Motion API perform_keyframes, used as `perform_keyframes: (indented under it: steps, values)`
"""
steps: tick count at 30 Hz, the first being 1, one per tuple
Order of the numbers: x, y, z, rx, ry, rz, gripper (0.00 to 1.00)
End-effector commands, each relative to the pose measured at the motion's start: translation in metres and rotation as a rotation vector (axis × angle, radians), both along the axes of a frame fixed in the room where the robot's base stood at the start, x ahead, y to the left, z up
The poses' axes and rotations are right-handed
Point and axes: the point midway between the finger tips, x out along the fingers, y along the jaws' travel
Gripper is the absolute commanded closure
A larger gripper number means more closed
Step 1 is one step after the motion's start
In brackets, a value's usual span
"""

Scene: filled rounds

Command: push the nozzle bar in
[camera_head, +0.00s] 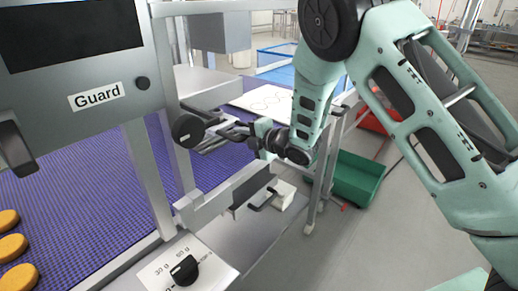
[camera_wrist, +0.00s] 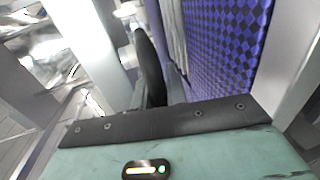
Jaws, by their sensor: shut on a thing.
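The nozzle bar's round black knob (camera_head: 188,130) faces me beside the grey post, at the edge of the purple belt. My gripper (camera_head: 212,128) reaches in from the right and is shut on the nozzle bar just behind the knob; the exact contact is hard to see. In the wrist view the black knob (camera_wrist: 149,68) stands nearly edge-on ahead of the dark gripper body. Most of the bar is hidden behind the knob and my fingers.
A grey panel labelled Guard (camera_head: 97,95) hangs at upper left. The purple belt (camera_head: 85,185) carries orange rounds (camera_head: 12,247) at left. A dial (camera_head: 185,270) sits at the bottom. A green crate (camera_head: 355,180) stands right of the machine, behind my arm.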

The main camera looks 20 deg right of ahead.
Motion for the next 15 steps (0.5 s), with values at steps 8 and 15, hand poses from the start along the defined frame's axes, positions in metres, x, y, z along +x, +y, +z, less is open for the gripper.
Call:
perform_keyframes:
  steps: [8, 15]
  values:
    - [0.038, 0.027, -0.002, 0.001, -0.002, 0.001, 1.00]
    - [0.050, 0.036, -0.001, 0.001, 0.001, 0.000, 1.00]
